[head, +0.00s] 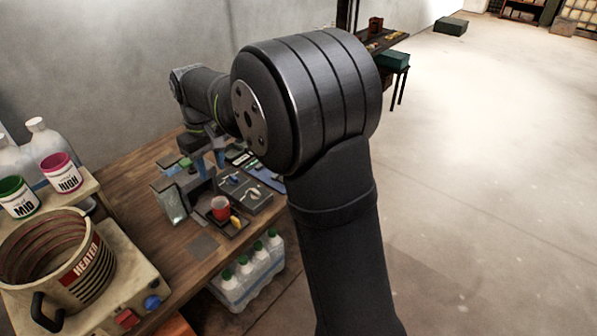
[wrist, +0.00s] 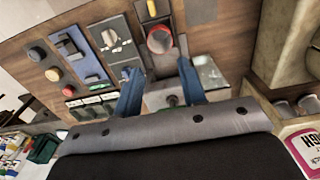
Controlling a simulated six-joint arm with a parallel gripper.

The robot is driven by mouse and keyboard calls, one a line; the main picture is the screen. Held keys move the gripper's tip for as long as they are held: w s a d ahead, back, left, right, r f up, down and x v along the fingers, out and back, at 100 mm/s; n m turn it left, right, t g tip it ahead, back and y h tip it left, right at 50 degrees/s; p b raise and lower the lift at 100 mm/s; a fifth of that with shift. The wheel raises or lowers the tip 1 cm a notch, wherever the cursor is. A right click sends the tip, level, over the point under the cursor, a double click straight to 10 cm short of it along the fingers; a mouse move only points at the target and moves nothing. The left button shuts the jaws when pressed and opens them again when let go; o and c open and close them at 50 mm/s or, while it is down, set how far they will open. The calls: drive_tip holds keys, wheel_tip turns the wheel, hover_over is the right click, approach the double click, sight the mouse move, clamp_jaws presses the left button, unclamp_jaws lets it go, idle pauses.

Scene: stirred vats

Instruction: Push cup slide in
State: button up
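A red cup (head: 221,207) stands upright on a dark cup slide (head: 238,229) that sticks out from a grey unit on the bench. A small yellow piece (head: 236,222), which looks like a handle, is at the slide's outer end. In the wrist view the cup (wrist: 160,40) is at upper middle, with the slide (wrist: 181,45) around it. My gripper (head: 210,163) has blue fingers and is above the unit, behind the cup. In the wrist view my gripper (wrist: 160,85) is open, its fingers apart and empty, short of the cup. A grey box top with a dark knob (wrist: 172,100) shows between them.
A grey panel with switches (wrist: 114,38) and a blue panel with knobs (wrist: 78,52) lie beside the slide. A clear-sided box (head: 172,204) is on the other side. A heater vat (head: 60,262) stands at lower left. A flat dark plate (head: 202,246) lies on the bench.

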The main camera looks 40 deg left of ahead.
drive_tip(key=shift+s+d+f, duration=0.1)
drive_tip(key=shift+d+f, duration=0.05)
drive_tip(key=shift+d, duration=0.05)
drive_tip(key=c, duration=0.3)
drive_tip(key=s+d+f+m+g+y, duration=0.1)
drive_tip(key=d, duration=0.1)
drive_tip(key=s+d+f+m+g+y, duration=0.1)
drive_tip(key=d+m+g+y, duration=0.1)
drive_tip(key=s+d+f+m+g+y, duration=0.1)
drive_tip(key=d+m, duration=0.1)
drive_tip(key=shift+s+d+f+g+y, duration=0.1)
drive_tip(key=shift+s+f+g+y, duration=0.1)
drive_tip(key=shift+f+g+y, duration=0.15)
clamp_jaws()
drive_tip(key=w+d+f+m+t+y, duration=0.2)
drive_tip(key=d+f+m, duration=0.1)
drive_tip(key=d+m, duration=0.4)
drive_tip(key=w+d+f+m+t+y, duration=0.2)
drive_tip(key=d+f+m+t+y, duration=0.1)
drive_tip(key=d+m, duration=0.35)
approach(240, 225)
drive_tip(key=shift+n, duration=0.25)
drive_tip(key=x, duration=0.5)
drive_tip(key=shift+d+f, duration=0.25)
drive_tip(key=shift+f, duration=0.05)
drive_tip(key=shift+a, duration=0.6)
